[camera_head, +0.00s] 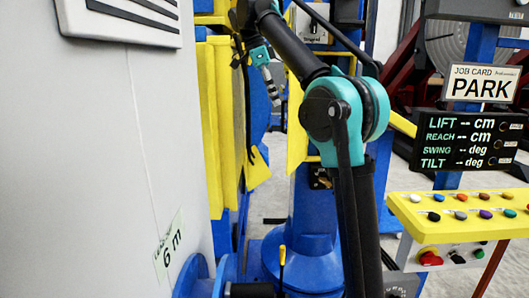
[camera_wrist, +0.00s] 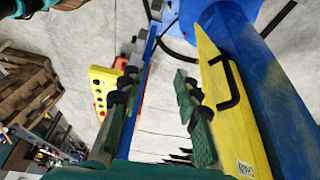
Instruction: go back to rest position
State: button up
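My gripper (camera_wrist: 155,95) shows in the wrist view as two dark fingers with green pads, set well apart. In the head view my arm rises from the lower middle, bends at a teal joint and runs up left. Its end is small there, near the yellow panels, and the fingers are hard to make out. In the wrist view a yellow part with a black handle (camera_wrist: 226,84) lies just right of the right finger; I cannot tell whether they touch.
The job card (camera_head: 479,84) reads PARK. The display (camera_head: 468,141) shows dashes for lift, reach, swing and tilt. A yellow button console (camera_head: 462,216) stands at right. A large grey cabinet (camera_head: 120,160) fills the left. A blue column (camera_head: 308,215) stands behind my arm. Wooden pallets (camera_wrist: 30,85) lie at left.

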jog(key=s+d+f+n+t+y, duration=0.1)
jog(key=s+d+f+n, duration=0.15)
jog(key=f, duration=0.65)
jog(key=s+d+f+n+y, duration=0.1)
jog(key=d+f+n, duration=0.3)
jog(key=f, duration=0.4)
jog(key=s+d+f+n+t+y, duration=0.1)
jog(key=d+f+n, duration=0.25)
jog(key=f, duration=0.55)
jog(key=s+d+f+n+t, duration=0.1)
jog(key=s+d+f+n, duration=0.2)
jog(key=s+f, duration=0.7)
jog(key=s+d+f+n+t+y, duration=0.1)
jog(key=s+d+f+n, duration=0.2)
jog(key=s+f, duration=0.8)
notch_tip(320, 180, down, 3)
jog(key=shift+s+n, duration=0.3)
jog(key=shift+n, duration=0.4)
jog(key=shift+d, duration=0.1)
